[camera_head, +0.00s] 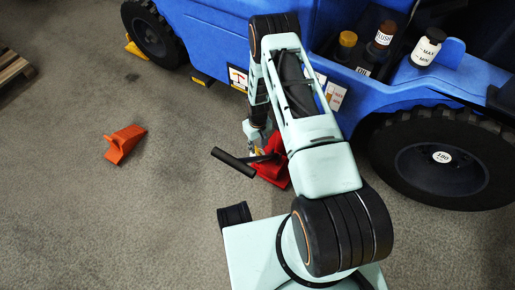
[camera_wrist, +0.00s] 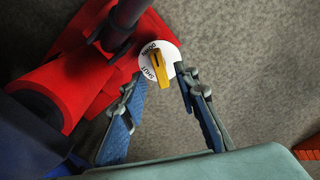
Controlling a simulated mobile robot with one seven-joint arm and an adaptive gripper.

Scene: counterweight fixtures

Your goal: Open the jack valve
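The red jack (camera_head: 273,172) stands on the floor beside the blue vehicle, with a black handle bar (camera_head: 233,162) sticking out to the left. In the wrist view the jack's red body (camera_wrist: 60,85) fills the upper left. Its valve is a white disc (camera_wrist: 147,54) with a yellow lever (camera_wrist: 159,64) and black lettering that seems to read SHUT and DOWN. My gripper (camera_wrist: 156,79) is open, with one finger on each side of the lever's lower end. I cannot tell whether either finger touches it. In the head view my arm partly hides the jack and gripper.
The blue vehicle (camera_head: 215,38) with a black wheel (camera_head: 440,158) stands close behind and right. Bottles (camera_head: 427,47) sit on its ledge. An orange wedge (camera_head: 123,143) lies on the floor at left; a pallet (camera_head: 13,66) is farther left. The floor between is clear.

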